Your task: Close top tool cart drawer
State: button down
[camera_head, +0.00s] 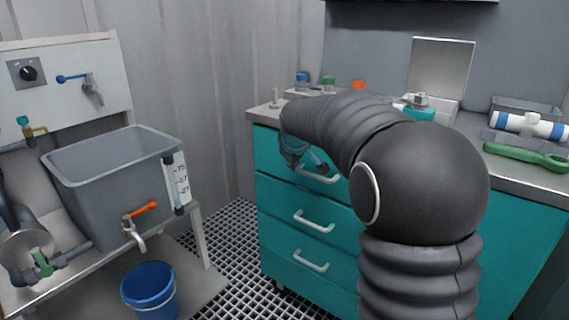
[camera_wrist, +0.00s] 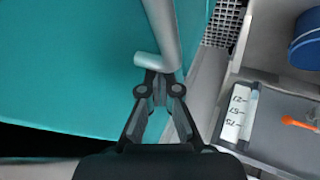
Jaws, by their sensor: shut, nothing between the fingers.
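The teal tool cart (camera_head: 285,190) stands right of centre in the head view, with a column of drawers. The top drawer (camera_head: 268,150) has a pale bar handle (camera_head: 318,177), partly behind my arm. My gripper (camera_head: 296,160) is in front of this drawer, mostly hidden by my arm. In the wrist view, my gripper (camera_wrist: 160,88) has its fingertips together and empty, right at the end of the handle (camera_wrist: 162,30). Contact is unclear. A dark band lies along the edge of the teal drawer front (camera_wrist: 70,70); how far the drawer stands out is unclear.
Two lower drawers with handles (camera_head: 313,221) look flush. Bottles, a box and a green tool (camera_head: 525,157) lie on the cart top. A grey tank (camera_head: 115,175) on a bench and a blue bucket (camera_head: 150,290) stand left. Grated floor (camera_head: 235,240) lies between.

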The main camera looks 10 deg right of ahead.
jog(key=shift+w+d, duration=0.2)
jog(key=shift+d, duration=0.05)
dwell(0.3)
jog(key=s+a+r+b, duration=0.1)
jog(key=s+a+r, duration=0.3)
jog(key=s+r, duration=0.45)
jog(key=s+f+m+g, duration=0.2)
jog(key=s+f+m, duration=0.1)
jog(key=s+f, duration=0.35)
jog(key=s+d+f+m, duration=0.1)
jog(key=s+f, duration=0.1)
jog(key=s, duration=0.7)
jog(key=s+d+f+m, duration=0.1)
jog(key=s+f, duration=0.2)
jog(key=s, duration=0.6)
jog(key=s+d+f+m+y, duration=0.1)
jog(key=s+f+m, duration=0.1)
jog(key=s, duration=0.7)
jog(key=shift+s+f, duration=0.15)
jog(key=shift+s, duration=0.1)
jog(key=shift+d, duration=0.1)
